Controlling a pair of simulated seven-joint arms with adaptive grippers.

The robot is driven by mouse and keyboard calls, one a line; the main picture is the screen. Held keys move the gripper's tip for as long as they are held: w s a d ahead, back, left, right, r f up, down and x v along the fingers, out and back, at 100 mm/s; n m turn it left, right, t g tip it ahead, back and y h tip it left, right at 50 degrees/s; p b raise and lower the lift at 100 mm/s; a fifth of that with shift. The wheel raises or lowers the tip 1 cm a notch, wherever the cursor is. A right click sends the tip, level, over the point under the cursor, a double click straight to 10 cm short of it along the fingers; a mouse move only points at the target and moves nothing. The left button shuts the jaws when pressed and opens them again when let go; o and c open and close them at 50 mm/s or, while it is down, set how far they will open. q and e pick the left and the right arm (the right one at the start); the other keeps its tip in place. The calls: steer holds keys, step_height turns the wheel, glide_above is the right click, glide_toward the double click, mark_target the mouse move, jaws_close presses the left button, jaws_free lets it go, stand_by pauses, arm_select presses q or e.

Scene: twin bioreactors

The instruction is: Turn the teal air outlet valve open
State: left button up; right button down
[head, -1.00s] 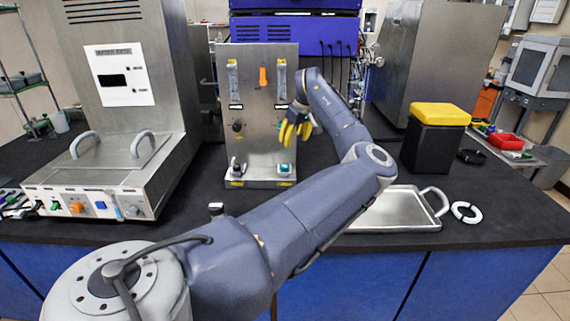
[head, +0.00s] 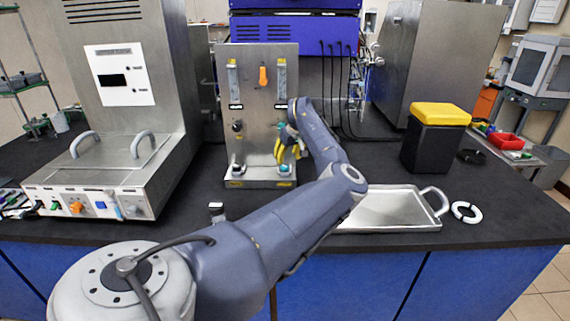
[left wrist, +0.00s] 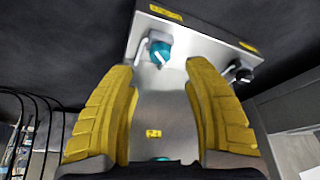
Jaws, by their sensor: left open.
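The upright steel panel (head: 258,150) stands mid-bench. A teal valve with a pale handle (head: 284,169) sits low on its right side. It also shows in the left wrist view (left wrist: 160,50), just past my fingertips. A second teal part (left wrist: 162,158) shows at that view's bottom edge, mostly cut off; I cannot read which one is the air outlet. My left gripper (head: 287,152), with yellow fingers, is open and empty in front of the panel's right side. In the left wrist view its fingers (left wrist: 160,75) stand apart, short of the teal valve. My right gripper is not in view.
A black valve (left wrist: 240,72) sits beside the teal one on the panel's lower part. An orange knob (head: 263,76) is between two flow tubes above. A metal tray (head: 388,222), a white ring (head: 466,212) and a yellow-lidded black bin (head: 432,150) lie to the right.

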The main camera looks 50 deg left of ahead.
mark_target(285, 166)
arm_select(q)
steer(key=shift+x, duration=3.25)
steer(key=shift+c, duration=0.3)
jaws_close()
